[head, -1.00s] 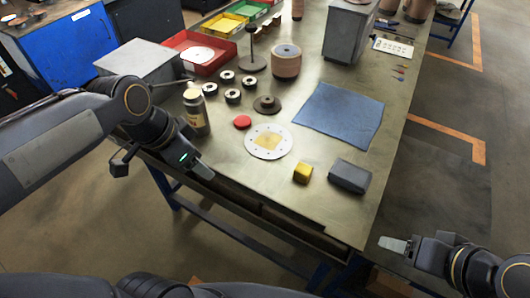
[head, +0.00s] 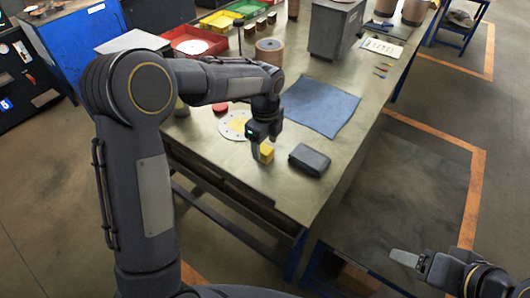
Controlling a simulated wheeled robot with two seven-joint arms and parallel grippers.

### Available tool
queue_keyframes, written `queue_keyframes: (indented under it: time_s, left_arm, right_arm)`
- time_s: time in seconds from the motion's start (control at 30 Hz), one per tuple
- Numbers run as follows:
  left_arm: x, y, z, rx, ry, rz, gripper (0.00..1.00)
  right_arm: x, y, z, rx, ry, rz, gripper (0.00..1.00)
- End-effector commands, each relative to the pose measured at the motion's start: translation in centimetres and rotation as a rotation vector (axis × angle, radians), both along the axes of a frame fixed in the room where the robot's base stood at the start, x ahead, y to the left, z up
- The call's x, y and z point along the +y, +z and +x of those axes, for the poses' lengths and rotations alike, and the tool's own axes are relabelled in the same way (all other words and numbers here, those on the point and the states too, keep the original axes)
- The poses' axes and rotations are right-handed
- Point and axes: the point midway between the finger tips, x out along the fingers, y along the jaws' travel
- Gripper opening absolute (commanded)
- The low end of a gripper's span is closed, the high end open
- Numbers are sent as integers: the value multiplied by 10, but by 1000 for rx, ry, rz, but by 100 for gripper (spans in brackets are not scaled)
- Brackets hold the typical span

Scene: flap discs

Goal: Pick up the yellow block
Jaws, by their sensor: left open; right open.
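The small yellow block (head: 266,154) lies near the front part of the metal table, just left of a dark grey block (head: 309,159). My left gripper (head: 262,150) points down right at the yellow block, and a finger covers part of its left side. It is open; whether a finger touches the block I cannot tell. My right gripper (head: 403,258) is open and empty, off the table's right side above the floor.
A white perforated disc (head: 233,124) and a red disc (head: 220,107) lie behind my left gripper. A blue cloth (head: 322,107) covers the table behind the grey block. A grey box (head: 335,28) stands further back. My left arm hides the table's left part.

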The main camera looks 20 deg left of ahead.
Motion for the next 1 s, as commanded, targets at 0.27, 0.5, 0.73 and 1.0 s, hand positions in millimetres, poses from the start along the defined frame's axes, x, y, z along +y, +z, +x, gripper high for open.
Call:
queue_keyframes:
  time_s: [0.27, 0.5, 0.73, 1.0]
  left_arm:
    - [-1, -30, -1, 1, 2, 0, 62]
    - [-1, -30, -1, 0, 3, 0, 58]
    - [-1, -30, -1, 0, 3, 0, 28]
    - [-1, -30, 0, -1, 3, 0, 14]
  right_arm:
    - [0, 3, 0, 0, 0, 0, 62]
    - [0, 3, 0, 0, 0, 0, 62]
    - [0, 3, 0, 0, 0, 0, 62]
    - [0, 3, 0, 0, 0, 0, 62]
